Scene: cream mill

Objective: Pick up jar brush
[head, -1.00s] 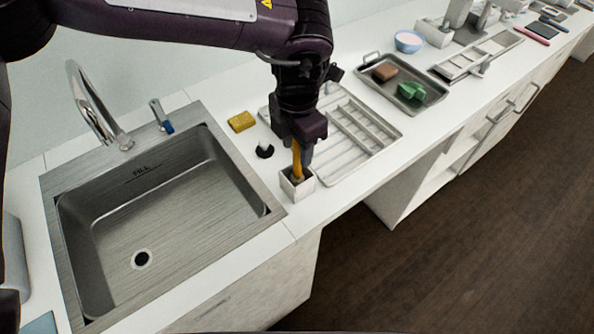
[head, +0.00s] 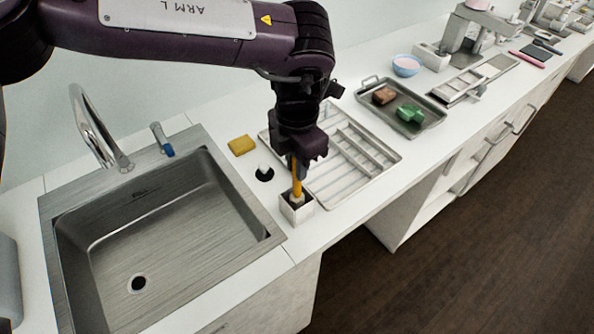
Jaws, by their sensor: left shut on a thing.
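The jar brush has a yellow-orange handle (head: 297,181) and stands upright, with a pale part showing at its lower end. That lower end is at the mouth of a small white square holder (head: 297,213) on the counter, right of the sink. I cannot tell how much of the brush is still inside the holder. My left gripper (head: 297,165) is above the holder, pointing down, and is shut on the top of the handle. Its fingers hide the handle's upper end. My right gripper is not in view.
A steel sink (head: 160,215) lies left. A yellow sponge (head: 242,145) and a white-tipped item on a black round base (head: 264,174) stand near the holder. A drying rack (head: 350,165) lies right behind it, then a tray (head: 428,121) with brown and green blocks.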

